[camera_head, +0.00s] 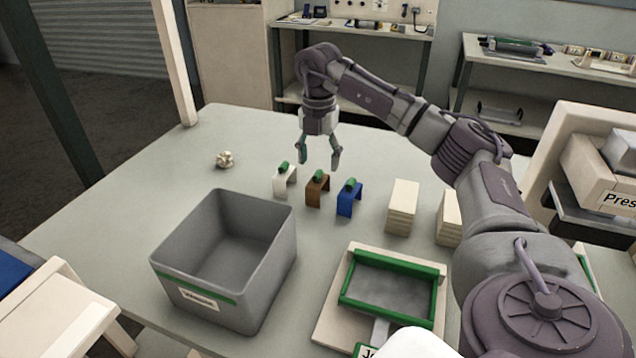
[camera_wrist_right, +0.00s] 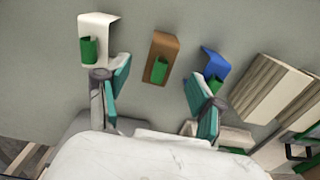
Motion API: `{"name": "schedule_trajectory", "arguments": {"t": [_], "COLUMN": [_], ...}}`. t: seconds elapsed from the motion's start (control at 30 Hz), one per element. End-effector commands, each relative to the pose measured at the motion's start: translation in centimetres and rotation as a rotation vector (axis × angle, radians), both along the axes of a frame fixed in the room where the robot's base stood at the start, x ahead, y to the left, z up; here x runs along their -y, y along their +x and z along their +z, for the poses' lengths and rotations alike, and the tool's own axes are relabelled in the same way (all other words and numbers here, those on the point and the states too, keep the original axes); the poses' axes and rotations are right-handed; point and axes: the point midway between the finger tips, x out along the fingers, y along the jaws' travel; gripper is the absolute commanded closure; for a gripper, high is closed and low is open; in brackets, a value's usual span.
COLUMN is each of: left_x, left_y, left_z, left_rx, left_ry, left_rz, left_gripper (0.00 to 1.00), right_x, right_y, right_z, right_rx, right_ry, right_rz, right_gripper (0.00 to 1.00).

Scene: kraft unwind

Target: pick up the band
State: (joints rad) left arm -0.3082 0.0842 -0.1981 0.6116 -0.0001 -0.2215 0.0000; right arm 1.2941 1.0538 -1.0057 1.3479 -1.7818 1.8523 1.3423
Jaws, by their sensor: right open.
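I cannot tell which one the task means. My right gripper (camera_head: 320,160) is open and empty, pointing down above and behind the row. In the right wrist view the white band (camera_wrist_right: 95,40), brown band (camera_wrist_right: 162,55) and blue band (camera_wrist_right: 214,66) lie beyond the open fingers (camera_wrist_right: 157,92), with the brown one between them. My left gripper is not in view.
A grey open bin (camera_head: 268,262) stands in front of the bands. A green-rimmed tray (camera_head: 345,285) and pale stacked blocks (camera_head: 402,207) are to the right. A small crumpled cream piece (camera_head: 224,159) lies at the left. The table's back left is clear.

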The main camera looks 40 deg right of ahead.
Motion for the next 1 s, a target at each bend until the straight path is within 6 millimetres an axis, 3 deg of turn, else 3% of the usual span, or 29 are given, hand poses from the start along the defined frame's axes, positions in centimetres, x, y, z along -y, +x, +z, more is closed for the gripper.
{"name": "schedule_trajectory", "arguments": {"t": [0.27, 0.5, 0.77, 1.0], "left_x": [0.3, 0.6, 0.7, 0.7], "left_y": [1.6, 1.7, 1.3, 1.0], "left_z": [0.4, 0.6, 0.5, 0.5], "left_rx": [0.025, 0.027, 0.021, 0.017], "left_ry": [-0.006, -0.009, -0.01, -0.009], "left_rz": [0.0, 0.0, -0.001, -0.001], "left_gripper": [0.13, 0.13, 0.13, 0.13], "right_x": [0.2, 0.2, 0.2, 0.2], "right_y": [-0.2, -0.2, -0.1, -0.1], "right_z": [-2.4, -5.6, -6.0, -6.0], "right_rx": [-0.003, -0.001, 0.001, 0.001], "right_ry": [0.0, 0.0, 0.0, 0.0], "right_rz": [-0.001, 0.0, -0.001, 0.0], "right_gripper": [0.33, 0.33, 0.33, 0.7]}}
